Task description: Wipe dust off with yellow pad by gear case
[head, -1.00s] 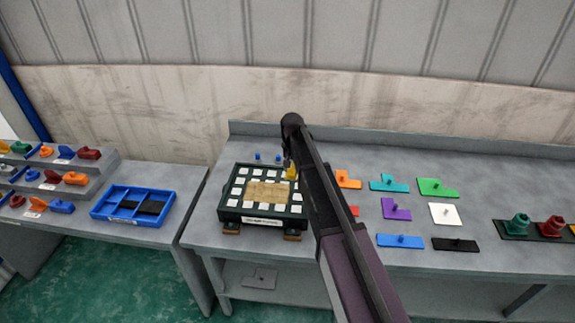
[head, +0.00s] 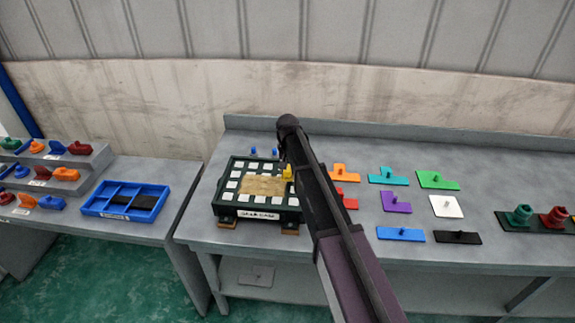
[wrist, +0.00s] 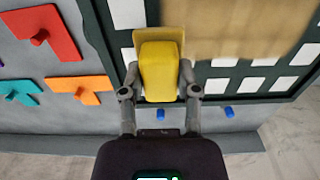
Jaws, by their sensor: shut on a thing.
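The gear case (head: 258,215) is a dark green, labelled box with white squares on its top, on the bench left of my arm. A tan dust patch (head: 263,185) covers the middle of its top and shows at the upper right in the wrist view (wrist: 240,28). My gripper (wrist: 160,82) is shut on the yellow pad (wrist: 159,66), one finger on each side. The pad, also in the head view (head: 288,172), is over the case's right part, beside the patch. I cannot tell whether it touches the surface. My arm hides part of the case's right side.
Coloured flat pieces with pegs, such as an orange one (head: 341,172) and a purple one (head: 396,202), lie right of my arm. Two small blue pegs (head: 253,150) stand behind the case. A blue divided tray (head: 94,210) sits on the left bench.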

